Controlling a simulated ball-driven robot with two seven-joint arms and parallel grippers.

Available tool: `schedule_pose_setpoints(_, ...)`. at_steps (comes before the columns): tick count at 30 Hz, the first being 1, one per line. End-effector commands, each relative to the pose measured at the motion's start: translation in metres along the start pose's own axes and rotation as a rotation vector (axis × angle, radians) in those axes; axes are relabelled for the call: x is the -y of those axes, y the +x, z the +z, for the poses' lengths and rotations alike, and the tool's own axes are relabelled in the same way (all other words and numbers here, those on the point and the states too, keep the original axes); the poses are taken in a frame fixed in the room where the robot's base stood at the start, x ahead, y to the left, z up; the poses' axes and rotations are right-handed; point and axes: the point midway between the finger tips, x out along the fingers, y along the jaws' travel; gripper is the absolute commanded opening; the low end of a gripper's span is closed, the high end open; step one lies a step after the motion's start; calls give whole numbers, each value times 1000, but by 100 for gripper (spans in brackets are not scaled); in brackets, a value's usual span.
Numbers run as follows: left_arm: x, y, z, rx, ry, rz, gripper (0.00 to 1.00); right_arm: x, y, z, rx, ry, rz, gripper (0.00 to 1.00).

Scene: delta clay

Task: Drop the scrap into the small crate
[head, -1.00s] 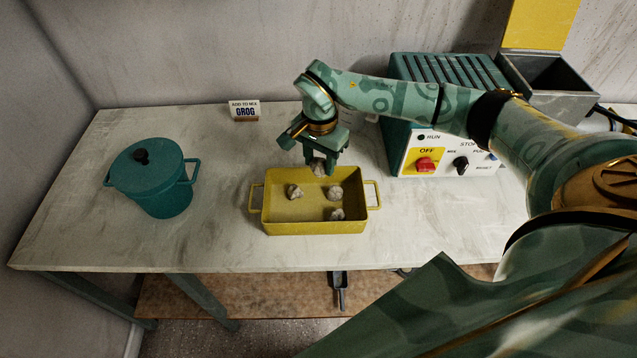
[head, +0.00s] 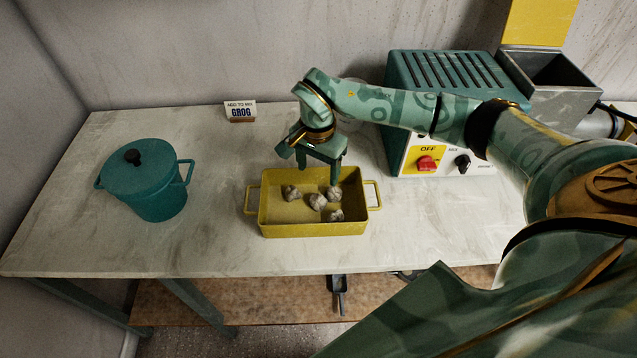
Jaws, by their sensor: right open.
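The small crate is a yellow, open tray with two side handles (head: 280,230) in the middle of the table. Several grey scrap lumps (head: 317,202) lie apart or close together on its floor. My right gripper (head: 318,178) is open and empty, pointing down over the back part of the crate, above the lumps. My left gripper is not in view.
A teal lidded pot (head: 150,185) stands on the left of the table (head: 210,245). A GROG sign (head: 241,112) stands at the back. A teal machine with a red OFF switch (head: 426,163) and grey hopper (head: 553,85) stands at the back right.

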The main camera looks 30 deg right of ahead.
Motion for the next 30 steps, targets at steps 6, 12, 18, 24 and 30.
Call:
schedule_pose_setpoints(6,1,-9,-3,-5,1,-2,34,1,-38,-1,-4,0,-6,66)
schedule_pose_setpoints(12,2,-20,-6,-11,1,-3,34,1,-95,-1,-4,1,-6,66)
schedule_pose_setpoints(18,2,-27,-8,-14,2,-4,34,0,-139,-1,-3,1,-4,66)
schedule_pose_setpoints(24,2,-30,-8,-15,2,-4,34,0,-159,-1,-1,0,-1,66)
schedule_pose_setpoints(30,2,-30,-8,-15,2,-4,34,0,-162,0,0,0,0,66)
